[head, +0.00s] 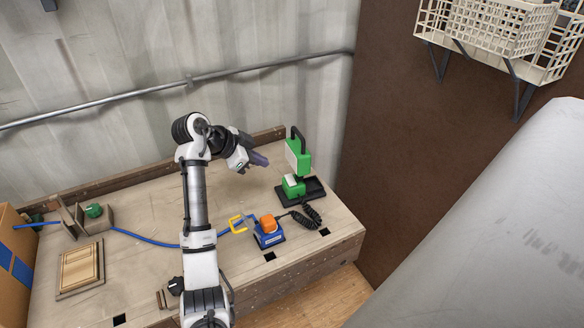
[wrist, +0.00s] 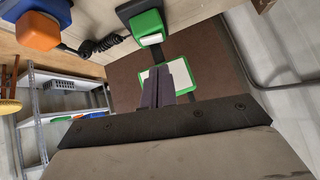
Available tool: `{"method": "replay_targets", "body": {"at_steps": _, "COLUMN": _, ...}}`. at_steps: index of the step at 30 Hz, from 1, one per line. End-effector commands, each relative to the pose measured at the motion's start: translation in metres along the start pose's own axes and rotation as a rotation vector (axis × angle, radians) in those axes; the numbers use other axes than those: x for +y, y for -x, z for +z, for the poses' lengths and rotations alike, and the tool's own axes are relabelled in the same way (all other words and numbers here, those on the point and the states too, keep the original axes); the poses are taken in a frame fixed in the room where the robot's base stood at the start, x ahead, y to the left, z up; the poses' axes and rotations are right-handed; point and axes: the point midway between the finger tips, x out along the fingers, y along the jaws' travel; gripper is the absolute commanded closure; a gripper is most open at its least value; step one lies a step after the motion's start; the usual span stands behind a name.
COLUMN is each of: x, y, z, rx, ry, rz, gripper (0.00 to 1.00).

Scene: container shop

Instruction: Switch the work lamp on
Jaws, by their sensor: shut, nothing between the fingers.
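The work lamp (head: 298,157) has a green head with a black handle on top, above a green block with a pale top (head: 292,184) on a black base. In the wrist view, the lamp's pale, green-framed front panel (wrist: 187,78) shows behind my fingers, with no clear glow. The green block with its white face (wrist: 149,38) shows above them. My gripper (head: 265,161) is shut and empty, just left of the lamp head; its dark fingers (wrist: 158,82) partly cover the panel. I cannot tell whether they touch it.
A blue box with an orange top (head: 268,224) stands in front of the lamp; a black coiled cord (head: 307,216) lies between them. A wooden frame (head: 80,268) and green knob (head: 94,210) are at left. Brown wall (head: 400,130) stands right.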

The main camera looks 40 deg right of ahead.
Motion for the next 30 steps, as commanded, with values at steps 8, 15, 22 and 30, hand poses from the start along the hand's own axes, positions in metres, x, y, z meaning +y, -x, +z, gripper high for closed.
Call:
{"method": "replay_targets", "body": {"at_steps": 8, "x": 0.000, "y": 0.003, "z": 0.003, "rx": -0.001, "ry": -0.001, "rz": -0.001, "gripper": 1.00}}
{"method": "replay_targets", "body": {"at_steps": 15, "x": 0.000, "y": -0.001, "z": 0.003, "rx": 0.000, "ry": -0.001, "rz": 0.000, "gripper": 1.00}}
{"method": "replay_targets", "body": {"at_steps": 22, "x": 0.001, "y": -0.032, "z": 0.001, "rx": 0.000, "ry": 0.001, "rz": 0.004, "gripper": 1.00}}
{"method": "replay_targets", "body": {"at_steps": 30, "x": 0.000, "y": -0.078, "z": 0.001, "rx": -0.001, "ry": -0.001, "rz": 0.002, "gripper": 1.00}}
